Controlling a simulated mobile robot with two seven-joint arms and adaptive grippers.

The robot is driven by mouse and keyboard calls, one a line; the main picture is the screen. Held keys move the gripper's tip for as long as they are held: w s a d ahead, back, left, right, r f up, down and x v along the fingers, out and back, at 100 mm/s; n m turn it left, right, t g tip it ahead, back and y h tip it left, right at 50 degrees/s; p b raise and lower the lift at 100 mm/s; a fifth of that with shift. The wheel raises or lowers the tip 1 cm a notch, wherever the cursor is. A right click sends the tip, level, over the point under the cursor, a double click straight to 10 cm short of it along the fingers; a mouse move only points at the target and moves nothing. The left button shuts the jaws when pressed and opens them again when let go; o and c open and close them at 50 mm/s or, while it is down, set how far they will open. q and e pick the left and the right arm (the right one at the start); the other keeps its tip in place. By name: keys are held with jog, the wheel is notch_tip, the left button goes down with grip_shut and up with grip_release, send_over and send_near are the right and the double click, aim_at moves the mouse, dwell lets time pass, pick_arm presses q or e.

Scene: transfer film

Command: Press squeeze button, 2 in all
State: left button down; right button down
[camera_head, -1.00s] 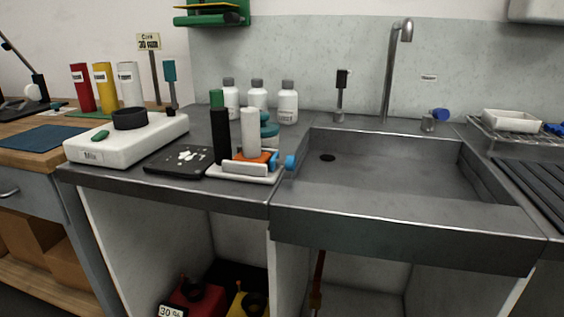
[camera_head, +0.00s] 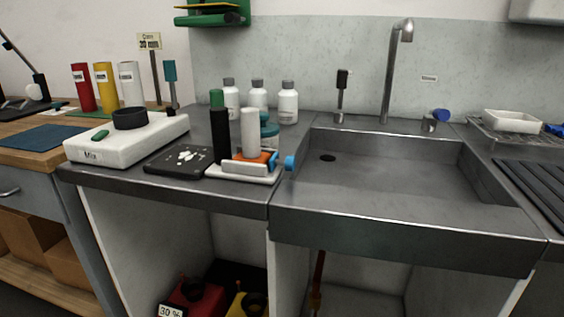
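No part labelled as a squeeze button can be read. A white box-shaped device (camera_head: 92,150) with a black ring (camera_head: 130,118) and a small green button (camera_head: 101,135) stands on the counter at the left. A small white and orange device (camera_head: 245,168) with a blue knob (camera_head: 290,162) sits near the counter's front edge beside the sink. A white cylinder (camera_head: 250,132) stands upright on or just behind it. Neither of my grippers is in view.
A black plate (camera_head: 180,163) with white bits lies between the two devices. White bottles (camera_head: 288,103) stand behind. The steel sink (camera_head: 400,170) with its tap (camera_head: 390,70) is empty. Red, yellow and white tubes (camera_head: 106,88) stand at the left. A white tray (camera_head: 511,121) sits at the right.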

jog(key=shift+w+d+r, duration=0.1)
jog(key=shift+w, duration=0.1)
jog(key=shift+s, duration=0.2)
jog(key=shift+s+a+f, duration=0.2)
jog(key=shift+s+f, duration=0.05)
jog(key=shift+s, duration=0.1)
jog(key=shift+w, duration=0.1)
